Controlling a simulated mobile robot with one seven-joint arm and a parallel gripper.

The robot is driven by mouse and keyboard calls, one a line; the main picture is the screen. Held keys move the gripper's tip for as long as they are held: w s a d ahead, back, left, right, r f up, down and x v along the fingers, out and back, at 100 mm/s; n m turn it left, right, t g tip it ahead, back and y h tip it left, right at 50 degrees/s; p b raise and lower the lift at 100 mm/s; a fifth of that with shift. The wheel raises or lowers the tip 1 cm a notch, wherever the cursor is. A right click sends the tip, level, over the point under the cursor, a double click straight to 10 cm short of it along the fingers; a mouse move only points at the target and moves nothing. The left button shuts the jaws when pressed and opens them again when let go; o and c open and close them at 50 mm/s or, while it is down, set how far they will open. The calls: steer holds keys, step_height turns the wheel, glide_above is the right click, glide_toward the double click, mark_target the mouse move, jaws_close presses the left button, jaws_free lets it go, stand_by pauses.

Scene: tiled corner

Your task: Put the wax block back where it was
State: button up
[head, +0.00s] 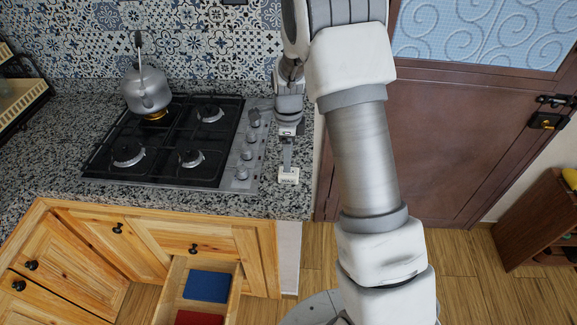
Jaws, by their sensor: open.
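A small cream-white block with dark lettering (288,177), which looks like the wax block, sits on the granite counter (285,204) near its right end, to the right of the stove knobs. The lettering is too small to read. My gripper (287,167) points down directly at this block, with its fingertips at or just above it. It is open; the fingers show edge-on, and I cannot tell whether they touch the block or stand around it.
A gas stove (172,143) with a grey kettle (146,91) at its back left fills the counter's middle. Below, an open wooden drawer (175,279) holds a blue item (207,286) and a red item (199,318). A brown door (450,150) stands right.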

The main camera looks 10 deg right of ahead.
steer(key=s+r+n+t, duration=0.1)
steer(key=s+r+n, duration=0.45)
steer(key=r, duration=0.45)
steer(key=s+r+n+t, duration=0.2)
steer(key=s+r+n, duration=0.35)
steer(key=r, duration=0.55)
steer(key=s+r+n+t, duration=0.2)
steer(key=s+r+n, duration=0.2)
steer(key=s+n, duration=0.6)
steer(key=s, duration=0.6)
steer(key=shift+n+t, duration=0.3)
steer(key=c, duration=0.5)
steer(key=shift+a, duration=0.15)
